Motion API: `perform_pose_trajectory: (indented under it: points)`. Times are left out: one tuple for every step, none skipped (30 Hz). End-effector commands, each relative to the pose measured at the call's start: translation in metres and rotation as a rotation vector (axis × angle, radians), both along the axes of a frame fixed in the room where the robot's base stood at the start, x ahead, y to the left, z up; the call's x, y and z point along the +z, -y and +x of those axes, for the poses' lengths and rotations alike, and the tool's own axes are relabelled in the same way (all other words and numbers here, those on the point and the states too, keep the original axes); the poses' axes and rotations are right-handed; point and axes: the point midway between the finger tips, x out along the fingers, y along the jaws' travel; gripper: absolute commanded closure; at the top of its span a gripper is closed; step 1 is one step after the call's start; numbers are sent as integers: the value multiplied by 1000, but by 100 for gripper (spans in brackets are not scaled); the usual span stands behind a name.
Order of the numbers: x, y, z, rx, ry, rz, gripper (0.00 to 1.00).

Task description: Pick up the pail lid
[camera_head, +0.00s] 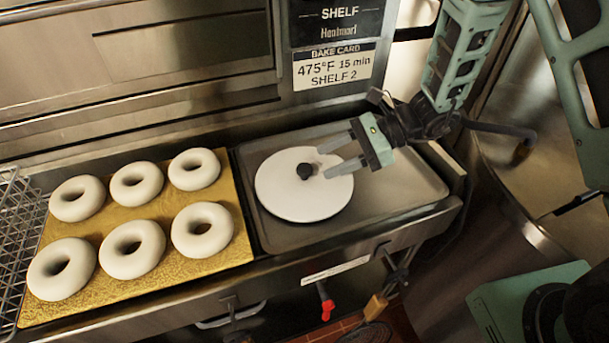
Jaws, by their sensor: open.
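The pail lid (290,198) is a white round disc with a dark knob (304,171) at its middle. It lies flat on a grey metal tray (395,197) on the counter. My gripper (325,160) comes in from the upper right, with its two pale fingers pointing left toward the knob. The fingers are open and the tips are over the lid's right part, close to the knob. I cannot tell their exact height above the lid. No part of the knob is between the fingertips as far as I can see.
A golden board (95,222) with several pale bagels stands left of the tray, and a wire rack (12,235) is at the far left. A metal panel with a bake card (333,67) rises behind. A red-handled valve (326,303) hangs below the front edge. The tray's right part is bare.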

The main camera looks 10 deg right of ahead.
Motion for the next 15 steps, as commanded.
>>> perform_pose_trajectory:
  points:
    - [-2,-5,0,2,-1,-1,46]
    - [-3,-7,-1,2,0,-1,46]
    - [-4,-9,0,1,0,-1,46]
    - [-4,-10,0,1,0,-1,46]
    - [-4,-11,0,1,0,-1,46]
    - [-5,-14,-1,2,-1,-1,46]
    - [-5,-17,-1,3,-1,-1,46]
    - [-5,-21,-1,4,-2,-1,46]
    - [-6,-26,-1,5,-2,-1,46]
    - [-7,-31,-1,5,-3,-2,46]
    - [-8,-36,-1,5,-2,-2,46]
    - [-9,-41,-1,5,0,-2,46]
    - [-11,-45,-1,4,-1,-3,46]
    - [-14,-48,-1,4,-1,-3,46]
    - [-16,-52,0,3,0,-2,46]
